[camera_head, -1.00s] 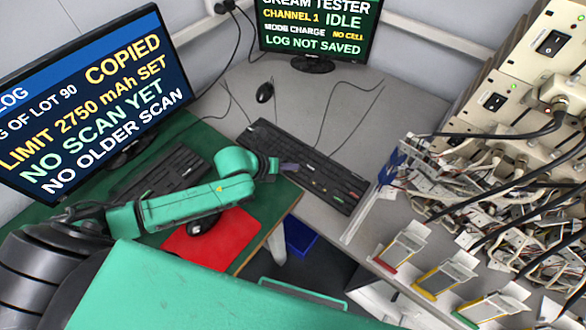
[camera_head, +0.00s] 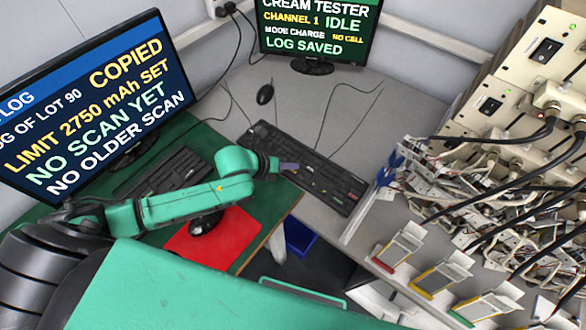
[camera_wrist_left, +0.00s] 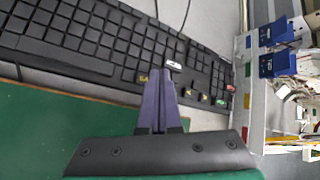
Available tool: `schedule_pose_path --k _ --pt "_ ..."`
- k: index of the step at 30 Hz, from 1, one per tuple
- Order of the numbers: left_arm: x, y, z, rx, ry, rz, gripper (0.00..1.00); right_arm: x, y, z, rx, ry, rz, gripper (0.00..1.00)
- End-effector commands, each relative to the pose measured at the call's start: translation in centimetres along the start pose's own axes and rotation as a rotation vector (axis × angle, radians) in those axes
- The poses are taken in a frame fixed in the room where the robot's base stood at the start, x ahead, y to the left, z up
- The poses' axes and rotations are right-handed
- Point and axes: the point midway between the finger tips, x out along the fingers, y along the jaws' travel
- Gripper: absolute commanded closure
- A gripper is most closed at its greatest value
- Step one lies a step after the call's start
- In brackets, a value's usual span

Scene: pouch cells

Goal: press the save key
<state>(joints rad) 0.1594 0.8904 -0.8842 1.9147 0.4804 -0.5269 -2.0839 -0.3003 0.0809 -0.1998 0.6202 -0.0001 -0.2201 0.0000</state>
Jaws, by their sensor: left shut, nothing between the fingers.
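The black keyboard (camera_head: 268,138) lies on the grey bench; it fills much of the left wrist view (camera_wrist_left: 85,35). I cannot read which is the save key. My left gripper (camera_head: 290,167) is shut and empty, its purple fingertips (camera_wrist_left: 157,78) over the near key rows beside the whitish key. Contact cannot be told. The tester monitor (camera_head: 320,28) reads "CHANNEL 1 IDLE", "NO CELL", "LOG SAVED". My right gripper is not in view.
A log monitor (camera_head: 90,105), a second keyboard (camera_head: 165,165) and a mouse (camera_head: 205,222) on a red mat (camera_head: 232,240) stand left. Another mouse (camera_head: 265,94) lies behind the keyboard. Cell holders (camera_head: 400,245) and a cabled tester rack (camera_head: 520,110) crowd the right.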

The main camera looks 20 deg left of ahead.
Motion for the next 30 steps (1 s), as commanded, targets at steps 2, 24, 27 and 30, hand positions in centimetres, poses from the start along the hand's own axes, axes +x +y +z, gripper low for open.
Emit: schedule_pose_path --k 2,24,27,30 --pt "0.0 0.0 0.0 0.0 0.0 0.0 1.0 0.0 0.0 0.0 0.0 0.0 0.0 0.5" --pt "-3.5 -2.5 2.5 -0.001 0.001 0.0 1.0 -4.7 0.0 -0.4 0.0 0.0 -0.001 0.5" --pt "-3.5 -2.5 2.5 -0.001 0.0 0.0 1.0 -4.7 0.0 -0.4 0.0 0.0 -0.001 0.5" --pt "-3.5 -2.5 2.5 -0.001 0.0 0.0 1.0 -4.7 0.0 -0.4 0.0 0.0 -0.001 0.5"
